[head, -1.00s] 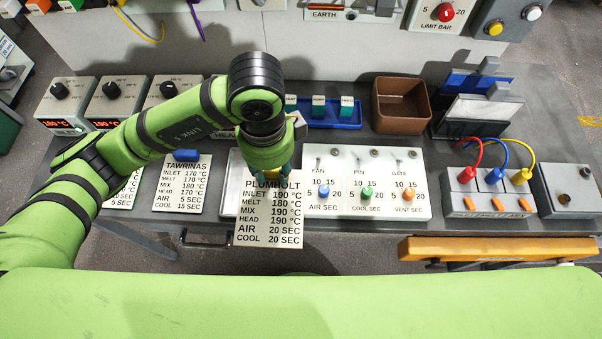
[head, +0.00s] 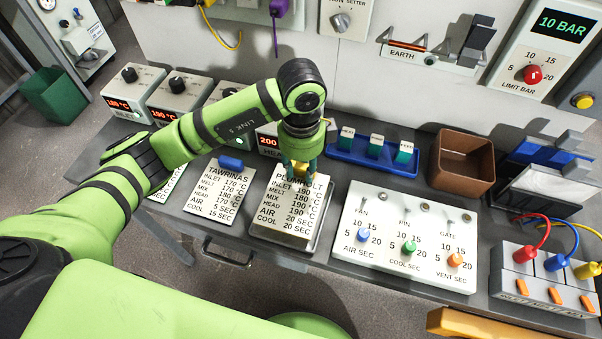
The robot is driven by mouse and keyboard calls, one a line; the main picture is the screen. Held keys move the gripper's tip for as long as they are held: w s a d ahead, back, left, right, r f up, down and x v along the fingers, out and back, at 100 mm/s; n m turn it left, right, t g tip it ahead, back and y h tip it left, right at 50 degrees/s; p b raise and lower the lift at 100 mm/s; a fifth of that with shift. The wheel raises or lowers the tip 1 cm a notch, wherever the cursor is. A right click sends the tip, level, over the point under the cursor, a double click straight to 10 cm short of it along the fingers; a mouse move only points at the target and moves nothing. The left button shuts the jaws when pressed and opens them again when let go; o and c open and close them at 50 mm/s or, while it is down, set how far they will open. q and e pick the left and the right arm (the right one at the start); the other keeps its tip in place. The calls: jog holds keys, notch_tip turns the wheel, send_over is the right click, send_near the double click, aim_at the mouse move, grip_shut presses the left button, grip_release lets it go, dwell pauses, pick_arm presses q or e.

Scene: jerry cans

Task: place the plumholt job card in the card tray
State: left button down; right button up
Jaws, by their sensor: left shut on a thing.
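The Plumholt job card (head: 287,210) is a white card with black print, in the head view's middle. My left gripper (head: 298,170) is shut on its top edge, and the fingers hide part of that edge. The card tray (head: 322,218) is a shallow grey metal tray under the card. Its rim shows along the card's right side and bottom. The card roughly covers the tray's area; whether it touches the tray floor, I cannot tell. My right gripper is not in view.
The Tawrinas card (head: 216,192) with a blue clip lies left of the tray. A white dial panel (head: 408,232) stands close on the right. Behind are a blue rack (head: 375,160) with several blocks and a brown box (head: 463,162). Heater controllers (head: 180,100) line the back left.

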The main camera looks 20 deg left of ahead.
aim_at(301, 175)
pick_arm(q)
notch_tip(301, 175, down, 4)
jog(key=shift+r+p, duration=0.15)
jog(key=shift+p, duration=0.55)
jog(key=shift+f, duration=0.25)
jog(key=shift+w, duration=0.1)
jog(key=shift+f, duration=0.1)
jog(key=shift+f, duration=0.15)
jog(key=c, duration=0.9)
grip_release()
